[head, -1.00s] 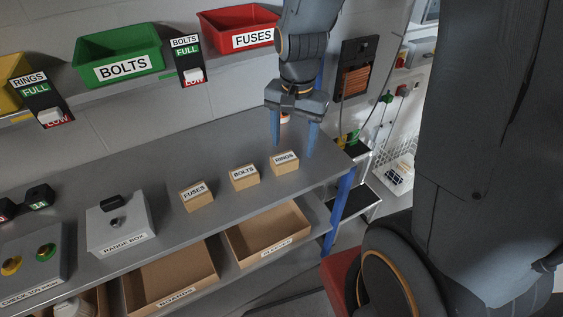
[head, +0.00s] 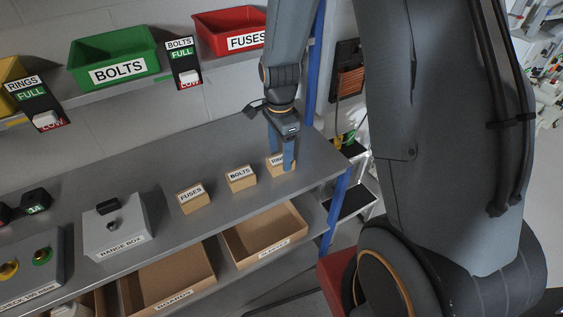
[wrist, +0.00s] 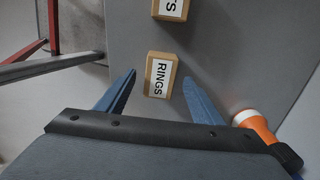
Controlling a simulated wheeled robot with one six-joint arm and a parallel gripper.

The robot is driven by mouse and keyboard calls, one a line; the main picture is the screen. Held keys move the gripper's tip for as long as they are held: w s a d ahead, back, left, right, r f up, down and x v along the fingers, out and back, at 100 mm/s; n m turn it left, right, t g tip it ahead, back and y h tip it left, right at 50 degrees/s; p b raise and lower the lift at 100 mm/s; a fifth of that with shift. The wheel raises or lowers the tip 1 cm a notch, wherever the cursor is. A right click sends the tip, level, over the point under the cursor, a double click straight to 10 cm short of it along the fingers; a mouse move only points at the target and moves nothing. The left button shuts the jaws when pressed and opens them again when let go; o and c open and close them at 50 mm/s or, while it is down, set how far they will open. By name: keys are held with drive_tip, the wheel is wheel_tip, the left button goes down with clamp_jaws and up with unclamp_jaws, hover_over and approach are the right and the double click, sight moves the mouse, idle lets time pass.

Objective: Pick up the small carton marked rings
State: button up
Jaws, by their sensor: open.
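The small carton marked RINGS (head: 275,162) sits on the grey bench top near its right end, partly hidden behind my gripper (head: 281,165) in the head view. In the wrist view the RINGS carton (wrist: 161,75) lies ahead of and between the two blue fingers of my gripper (wrist: 160,88), with its label upward. The fingers are apart and hold nothing. In the head view the fingers point down at the carton; I cannot tell whether they touch it.
The BOLTS carton (head: 240,178) and FUSES carton (head: 193,199) stand to the left in a row. An orange and white object (wrist: 255,125) lies right of my fingers in the wrist view. A grey range box (head: 117,234) stands farther left. Open cardboard trays (head: 265,232) are below.

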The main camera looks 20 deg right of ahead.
sight(281, 159)
drive_tip(key=shift+f+p, duration=0.35)
drive_tip(key=shift+f, duration=1.25)
drive_tip(key=shift+c, duration=0.2)
drive_tip(key=c, duration=1.1)
drive_tip(key=shift+c, duration=0.2)
drive_tip(key=shift+r, duration=0.15)
wheel_tip(281, 159, up, 10)
drive_tip(key=shift+f+b, duration=0.1)
drive_tip(key=shift+b, duration=0.95)
